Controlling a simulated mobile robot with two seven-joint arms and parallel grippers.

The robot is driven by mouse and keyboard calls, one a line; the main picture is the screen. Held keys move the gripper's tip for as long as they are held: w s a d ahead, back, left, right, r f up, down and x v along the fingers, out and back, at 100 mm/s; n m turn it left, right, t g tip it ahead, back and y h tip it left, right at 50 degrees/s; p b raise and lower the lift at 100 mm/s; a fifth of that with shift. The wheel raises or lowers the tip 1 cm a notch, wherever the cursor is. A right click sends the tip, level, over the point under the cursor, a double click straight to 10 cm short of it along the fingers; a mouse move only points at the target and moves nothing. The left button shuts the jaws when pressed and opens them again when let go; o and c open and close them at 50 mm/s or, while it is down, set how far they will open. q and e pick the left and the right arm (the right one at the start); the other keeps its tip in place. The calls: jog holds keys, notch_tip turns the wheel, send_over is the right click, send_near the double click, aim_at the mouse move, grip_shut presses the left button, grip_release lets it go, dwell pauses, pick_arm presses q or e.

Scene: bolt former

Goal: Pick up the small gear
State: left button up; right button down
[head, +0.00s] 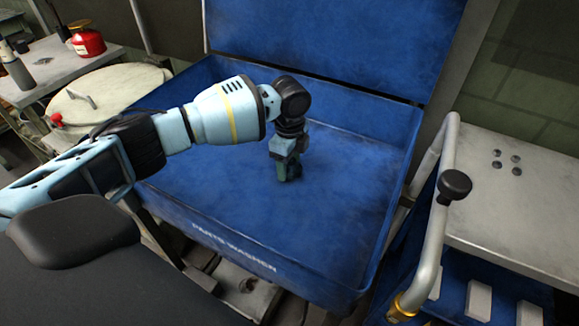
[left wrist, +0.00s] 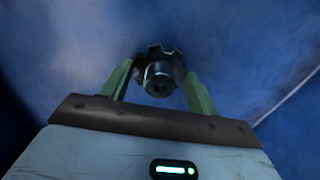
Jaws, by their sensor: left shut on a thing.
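The small gear (left wrist: 160,74) is a dark metal toothed part with a round hub, seen between the fingers in the left wrist view. My left gripper (left wrist: 158,85) has its green fingers on both sides of the gear and is shut on it. In the head view my left gripper (head: 289,174) points down into the blue parts washer (head: 235,262), low over its floor. The gear is mostly hidden by the gripper in the head view. I cannot tell whether it still touches the floor. My right gripper is not in view.
The washer has raised walls and an upright blue lid (head: 335,40) behind. A grey table with several small dark parts (head: 497,153) and a metal handrail (head: 437,215) stand at the right. A round lid (head: 108,97) and a red can (head: 86,40) are at the left.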

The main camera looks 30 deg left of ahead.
pick_arm(q)
jog(key=shift+r, duration=0.15)
jog(key=shift+w+r, duration=0.1)
jog(key=shift+r, duration=0.2)
jog(key=r, duration=0.1)
jog(key=s+r, duration=0.1)
jog(key=r, duration=0.1)
jog(key=s, duration=0.4)
jog(key=s+p, duration=0.1)
jog(key=s, duration=0.3)
jog(key=s+r+p, duration=0.1)
jog(key=s, duration=0.4)
jog(key=shift+s, duration=0.1)
jog(key=shift+s+r, duration=0.1)
jog(key=shift+s, duration=0.85)
jog(key=shift+d, duration=0.1)
